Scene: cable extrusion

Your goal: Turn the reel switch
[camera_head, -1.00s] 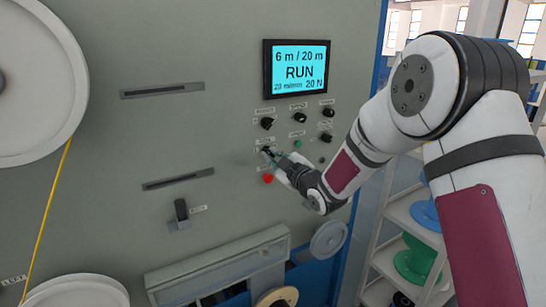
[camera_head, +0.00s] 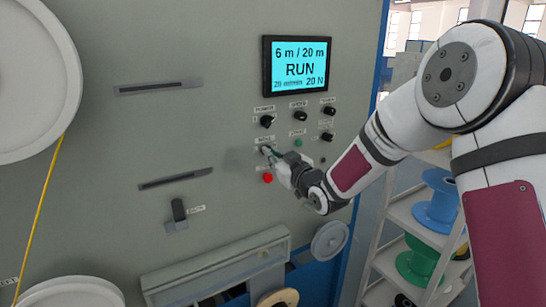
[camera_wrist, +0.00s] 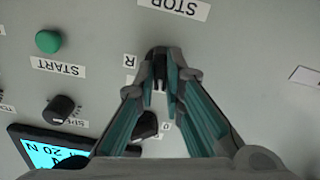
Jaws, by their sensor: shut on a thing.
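The reel switch (camera_wrist: 160,55) is a small dark knob on the grey panel, below the power knob (camera_head: 267,121) and above the red button (camera_head: 268,178). In the wrist view it sits between my fingertips. My gripper (camera_wrist: 161,82) is shut on it, with the teal-padded fingers coming together at the knob. In the head view my gripper (camera_head: 270,154) reaches the panel from the right, and its fingers hide much of the switch. The pointing direction of the switch is hard to tell.
The screen (camera_head: 299,66) reads RUN, 6 m / 20 m, 20 N. A green start button (camera_head: 298,143) and other dark knobs (camera_head: 300,116) are close by. A back lever (camera_head: 179,211) is at lower left. A shelf with spools (camera_head: 437,210) stands right.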

